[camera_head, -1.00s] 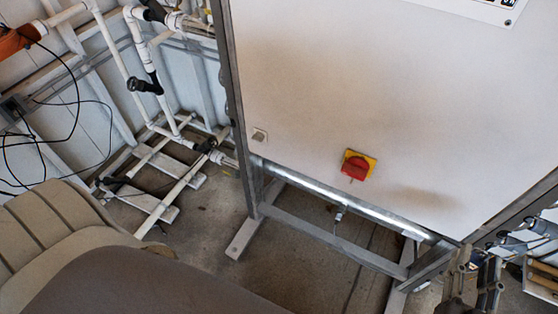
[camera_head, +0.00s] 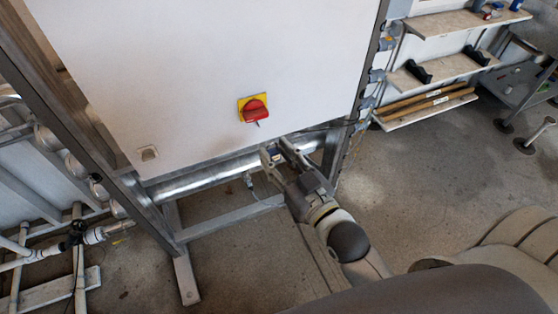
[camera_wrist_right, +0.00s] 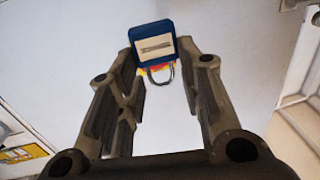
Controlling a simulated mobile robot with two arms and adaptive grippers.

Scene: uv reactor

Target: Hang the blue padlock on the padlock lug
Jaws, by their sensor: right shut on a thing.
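The blue padlock (camera_wrist_right: 154,43) is between the fingertips of my right gripper (camera_wrist_right: 156,62) in the right wrist view, its body away from the wrist and its metal shackle showing below it. In the head view my right gripper (camera_head: 285,152) is shut on the padlock, below and right of the red and yellow rotary switch (camera_head: 254,108). A small tab shows under the red handle; I cannot tell whether it is the padlock lug. In the wrist view some red and yellow shows behind the shackle. The padlock appears apart from the switch. My left gripper is out of view.
The switch is on a large white cabinet panel (camera_head: 190,60) in a metal frame. A shiny horizontal tube (camera_head: 205,175) runs below the panel. Shelves (camera_head: 445,67) stand at the right, and white pipes (camera_head: 95,237) are at the lower left. Open floor (camera_head: 425,170) lies right of my arm.

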